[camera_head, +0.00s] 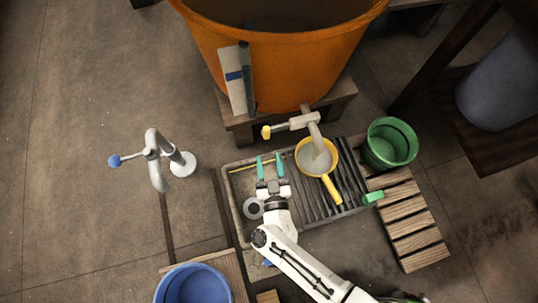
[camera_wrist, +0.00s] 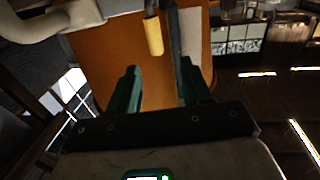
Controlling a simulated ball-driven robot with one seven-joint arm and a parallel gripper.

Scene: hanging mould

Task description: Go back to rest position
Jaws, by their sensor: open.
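My gripper (camera_head: 269,168) is open, with its two green fingers apart and nothing between them in the head view. It is above the left part of the grey sink tray (camera_head: 235,203). In the wrist view my gripper (camera_wrist: 158,88) also shows open, with the orange vat (camera_wrist: 203,50) ahead and a yellow handle (camera_wrist: 153,36) above and between the fingers. A yellow ladle (camera_head: 331,190) with a pale bowl sits on the ribbed part of the tray, right of my gripper and under the tap spout.
A tap with a yellow knob (camera_head: 267,132) stands behind the tray, below the orange vat (camera_head: 290,60). A green bucket (camera_head: 390,143) is at right by a slatted board (camera_head: 415,227). A blue-knobbed tap (camera_head: 155,160) stands left, and a blue bucket (camera_head: 193,285) is at front left.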

